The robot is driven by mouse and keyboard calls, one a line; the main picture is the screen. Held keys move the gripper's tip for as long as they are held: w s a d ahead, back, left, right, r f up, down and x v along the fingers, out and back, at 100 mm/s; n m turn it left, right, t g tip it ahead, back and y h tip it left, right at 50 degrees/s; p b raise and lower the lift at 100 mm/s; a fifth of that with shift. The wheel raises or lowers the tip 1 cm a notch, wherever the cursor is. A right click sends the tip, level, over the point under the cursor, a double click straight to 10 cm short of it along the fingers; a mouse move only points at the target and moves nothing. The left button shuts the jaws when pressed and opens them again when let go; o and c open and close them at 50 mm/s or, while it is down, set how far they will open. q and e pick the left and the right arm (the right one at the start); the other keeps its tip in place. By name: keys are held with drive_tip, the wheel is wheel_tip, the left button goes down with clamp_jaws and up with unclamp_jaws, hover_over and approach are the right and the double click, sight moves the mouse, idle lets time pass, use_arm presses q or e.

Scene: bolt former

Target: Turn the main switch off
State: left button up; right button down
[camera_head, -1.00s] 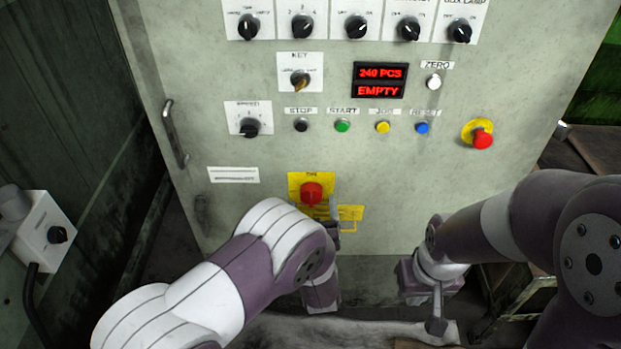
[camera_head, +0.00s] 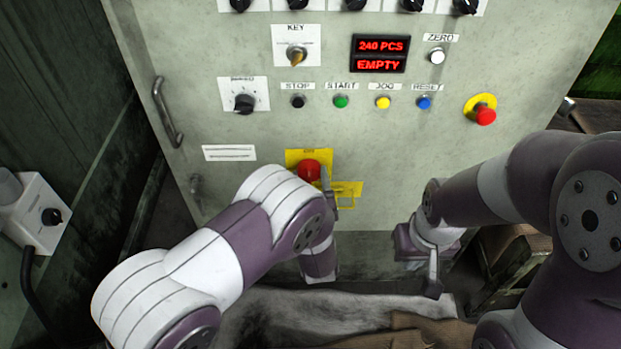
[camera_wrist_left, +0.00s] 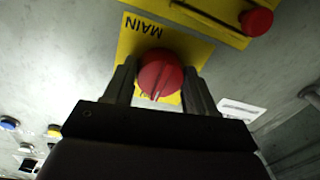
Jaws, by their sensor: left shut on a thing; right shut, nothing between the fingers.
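The main switch is a red round knob (camera_head: 309,169) on a yellow plate (camera_head: 293,155) low on the grey panel. In the left wrist view, the knob (camera_wrist_left: 160,73) sits between the two dark fingers of my left gripper (camera_wrist_left: 160,88), which is shut on it. The plate's "MAIN" label (camera_wrist_left: 142,25) appears upside down there, and a pale mark on the knob points to the picture's bottom. In the head view, my left gripper (camera_head: 325,178) is at the knob's right, partly hidden by my arm. My right gripper (camera_head: 433,287) is shut and empty, low at the right.
A red emergency button (camera_head: 485,115) is at the panel's right. Several push buttons and a red display (camera_head: 379,54) are above the switch. A yellow bracket (camera_head: 347,190) is beside it.

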use_arm(q)
drive_tip(key=n, duration=0.4)
drive_tip(key=shift+n+b, duration=0.4)
drive_tip(key=n+b, duration=0.1)
drive_tip(key=n, duration=0.3)
drive_tip(key=shift+d+r+g, duration=0.1)
drive_tip(key=shift+g, duration=0.2)
drive_tip(key=n+b, duration=0.2)
drive_tip(key=n, duration=0.1)
drive_tip(key=shift+n+h, duration=0.3)
drive_tip(key=n+b, duration=0.3)
drive_tip(key=n, duration=0.1)
drive_tip(key=shift+r+h, duration=0.15)
drive_tip(key=shift+h, duration=0.15)
drive_tip(key=shift+n, duration=0.4)
drive_tip(key=o, duration=1)
drive_tip(key=shift+o, duration=0.2)
